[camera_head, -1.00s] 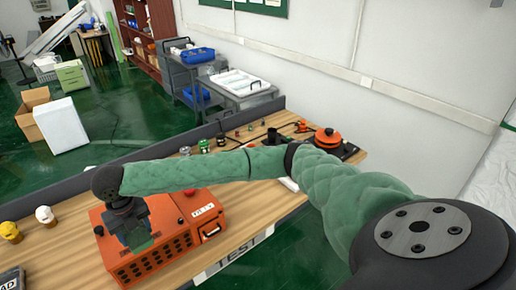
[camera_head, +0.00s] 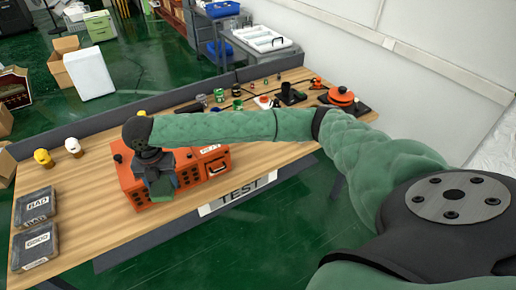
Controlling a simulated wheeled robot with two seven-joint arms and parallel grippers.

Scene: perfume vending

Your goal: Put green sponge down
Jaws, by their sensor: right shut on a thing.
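My right gripper (camera_head: 160,188) hangs at the end of my green-sleeved right arm, over the front left part of the orange machine (camera_head: 216,166). It is shut on the green sponge (camera_head: 163,187), a small dark green block at its jaws that is hard to tell apart from the gripper. I cannot tell whether the sponge touches the machine or is held above it. My left gripper is not in view.
On the wooden table (camera_head: 98,198), two trays marked BAD (camera_head: 36,204) and GOOD (camera_head: 37,243) lie at the left. A yellow-capped bottle (camera_head: 43,157) and a white one (camera_head: 73,147) stand behind. Small items and an orange round device (camera_head: 341,96) are at the right.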

